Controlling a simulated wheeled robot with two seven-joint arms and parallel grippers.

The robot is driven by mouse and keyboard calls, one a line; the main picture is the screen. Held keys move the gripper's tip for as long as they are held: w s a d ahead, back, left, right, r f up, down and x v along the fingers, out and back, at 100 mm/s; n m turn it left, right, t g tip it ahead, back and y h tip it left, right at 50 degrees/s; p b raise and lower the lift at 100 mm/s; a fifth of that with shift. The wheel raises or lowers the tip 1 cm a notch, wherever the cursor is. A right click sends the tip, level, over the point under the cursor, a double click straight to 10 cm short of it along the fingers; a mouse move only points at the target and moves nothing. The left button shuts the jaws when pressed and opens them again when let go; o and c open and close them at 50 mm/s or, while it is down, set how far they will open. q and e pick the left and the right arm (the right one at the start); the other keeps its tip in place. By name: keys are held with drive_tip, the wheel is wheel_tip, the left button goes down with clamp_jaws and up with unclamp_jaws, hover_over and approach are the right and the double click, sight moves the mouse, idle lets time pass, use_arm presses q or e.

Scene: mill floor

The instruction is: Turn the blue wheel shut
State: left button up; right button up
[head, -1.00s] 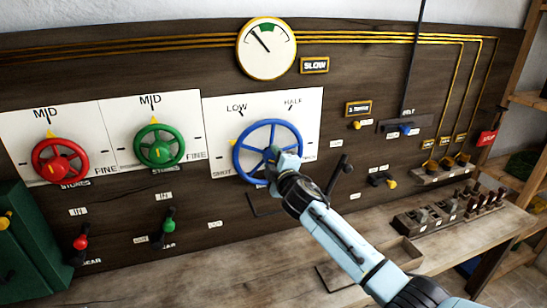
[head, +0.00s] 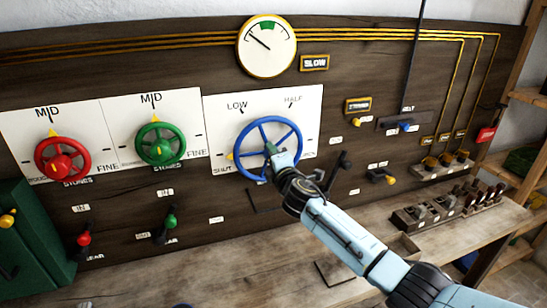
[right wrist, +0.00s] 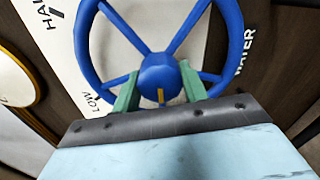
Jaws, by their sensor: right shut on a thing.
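The blue wheel (head: 269,148) is mounted on a white plate (head: 313,105) lettered LOW, HALF and SHUT. Its yellow pointer (head: 230,155) is at the wheel's left side, just above the word SHUT. My right gripper (head: 273,160) is at the wheel's middle and hides the lower right part of it. In the right wrist view, the gripper's green fingers (right wrist: 160,88) straddle the blue hub (right wrist: 158,70) among the spokes, shut on the wheel. My left gripper is not in view.
A red wheel (head: 61,160) and a green wheel (head: 160,145) are to the left. A round gauge (head: 266,47) and a SLOW sign (head: 314,63) are above. A black lever (head: 341,165) stands close to the right of my gripper. The wooden bench (head: 240,265) below is mostly clear.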

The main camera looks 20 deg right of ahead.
drive_tip(key=o, duration=1)
drive_tip(key=s, duration=1.3)
drive_tip(key=shift+s+d, duration=0.2)
